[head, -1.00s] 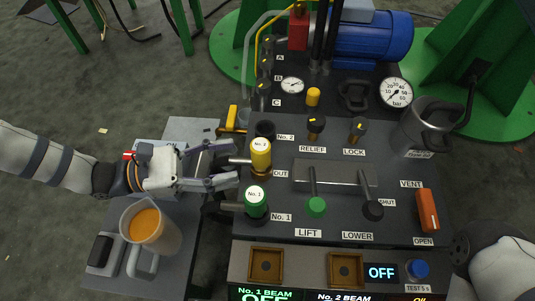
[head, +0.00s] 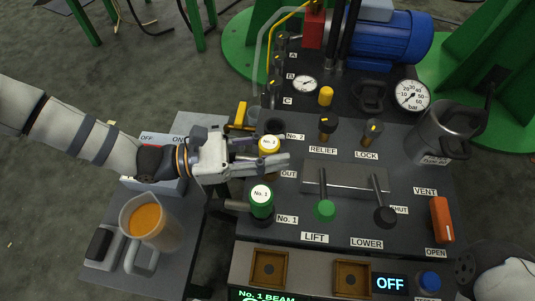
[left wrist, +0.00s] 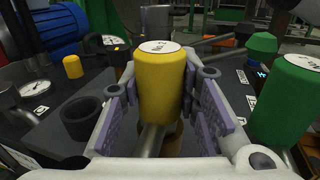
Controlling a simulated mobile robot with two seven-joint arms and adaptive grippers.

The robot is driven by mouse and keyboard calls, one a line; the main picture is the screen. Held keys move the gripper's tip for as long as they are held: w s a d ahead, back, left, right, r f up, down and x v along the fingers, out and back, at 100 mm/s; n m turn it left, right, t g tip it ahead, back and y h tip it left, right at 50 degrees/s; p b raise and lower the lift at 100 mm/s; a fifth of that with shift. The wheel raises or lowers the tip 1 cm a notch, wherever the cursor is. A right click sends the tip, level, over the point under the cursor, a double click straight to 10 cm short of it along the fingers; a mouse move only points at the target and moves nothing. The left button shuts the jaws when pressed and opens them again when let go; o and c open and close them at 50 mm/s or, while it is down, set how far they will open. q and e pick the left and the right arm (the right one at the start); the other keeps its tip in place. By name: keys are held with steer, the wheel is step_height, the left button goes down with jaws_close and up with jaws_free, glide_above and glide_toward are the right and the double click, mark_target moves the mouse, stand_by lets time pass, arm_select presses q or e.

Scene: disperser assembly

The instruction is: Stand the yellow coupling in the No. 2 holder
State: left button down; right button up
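The yellow coupling (head: 269,146) stands upright at the OUT position, its white No. 2 cap facing up. The No. 2 holder (head: 274,127), a black round cup, is empty just behind it. In the left wrist view the holder (left wrist: 82,115) is left of the yellow coupling (left wrist: 161,88). My left gripper (head: 273,153) is open, with one finger on each side of the coupling. In the left wrist view a narrow gap seems to show beside the pads; contact is hard to judge. The coupling's lower part is partly hidden by the fingers.
A green coupling (head: 261,203) stands at No. 1, close in front of my left fingers. The LIFT lever (head: 325,208) and LOWER lever (head: 384,214) are to the right. A jug of orange liquid (head: 146,222) stands on the side table, below my left arm.

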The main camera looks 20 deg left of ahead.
arm_select(q)
step_height(320, 180, up, 10)
steer(key=p, duration=0.4)
steer(key=shift+f, duration=0.2)
steer(key=w+a+b, duration=0.1)
steer(key=w+a, duration=0.1)
steer(key=w, duration=0.7)
steer(key=shift+w+r, duration=0.15)
steer(key=shift+r, duration=0.05)
arm_select(e)
steer(key=shift+a+r+t, duration=0.2)
steer(key=shift+r+t, duration=0.1)
steer(key=shift+r, duration=0.65)
arm_select(q)
step_height(320, 180, down, 6)
steer(key=b, duration=0.3)
steer(key=shift+d+r, duration=0.1)
arm_select(e)
steer(key=shift+s+d+f+g, duration=0.1)
steer(key=shift+s+f+g, duration=0.15)
steer(key=shift+f, duration=0.35)
steer(key=shift+s+f+g, duration=0.15)
steer(key=shift+s+f, duration=0.2)
steer(key=shift+f, duration=0.2)
steer(key=shift+r, duration=0.1)
